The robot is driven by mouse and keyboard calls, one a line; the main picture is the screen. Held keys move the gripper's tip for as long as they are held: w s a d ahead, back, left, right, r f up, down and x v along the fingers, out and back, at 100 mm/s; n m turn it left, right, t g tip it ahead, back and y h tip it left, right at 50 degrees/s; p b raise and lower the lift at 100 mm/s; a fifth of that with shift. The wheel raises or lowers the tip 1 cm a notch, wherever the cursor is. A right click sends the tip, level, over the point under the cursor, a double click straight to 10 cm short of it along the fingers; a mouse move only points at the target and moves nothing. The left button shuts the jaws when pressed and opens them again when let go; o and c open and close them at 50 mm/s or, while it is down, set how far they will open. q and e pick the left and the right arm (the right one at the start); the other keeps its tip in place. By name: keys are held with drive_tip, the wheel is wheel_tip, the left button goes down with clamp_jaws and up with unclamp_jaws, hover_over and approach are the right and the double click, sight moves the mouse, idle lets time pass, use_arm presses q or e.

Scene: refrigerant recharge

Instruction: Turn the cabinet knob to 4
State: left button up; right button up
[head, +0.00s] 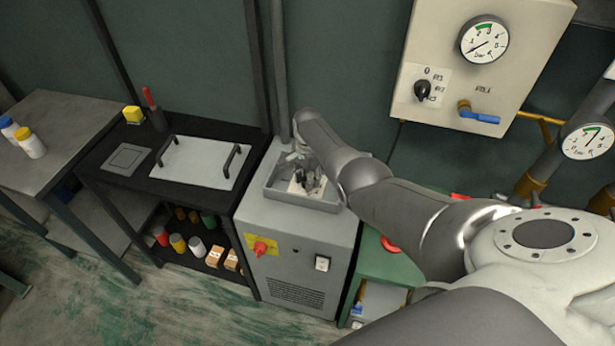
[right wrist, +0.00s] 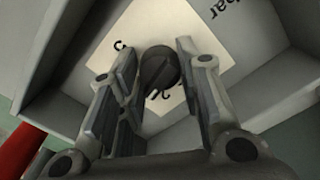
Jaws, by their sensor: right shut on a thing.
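The cabinet (head: 300,240) is a grey box with a shallow tray-like recess (head: 325,205) in its top. My right gripper (head: 308,182) reaches down into that recess and hides most of what is there. In the right wrist view, a dark round knob (right wrist: 158,70) sits on a pale dial plate (right wrist: 190,20) marked with digits and "bar". The fingers of my right gripper (right wrist: 158,62) are shut on the knob, one on each side. Some digits are hidden by the fingers, and I cannot tell which one the knob points to. My left gripper is out of view.
A red switch on a yellow plate (head: 260,247) is on the cabinet front. A wall panel (head: 540,60) with a gauge, black selector (head: 423,90) and blue-handled valve is at upper right.

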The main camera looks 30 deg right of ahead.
drive_tip(key=m, duration=0.4)
drive_tip(key=shift+r+m, duration=0.1)
drive_tip(key=shift+m, duration=2.1)
drive_tip(key=o, duration=1.1)
drive_tip(key=shift+c, duration=0.2)
drive_tip(key=shift+r, duration=0.1)
wheel_tip(320, 180, up, 12)
drive_tip(key=shift+f, duration=0.2)
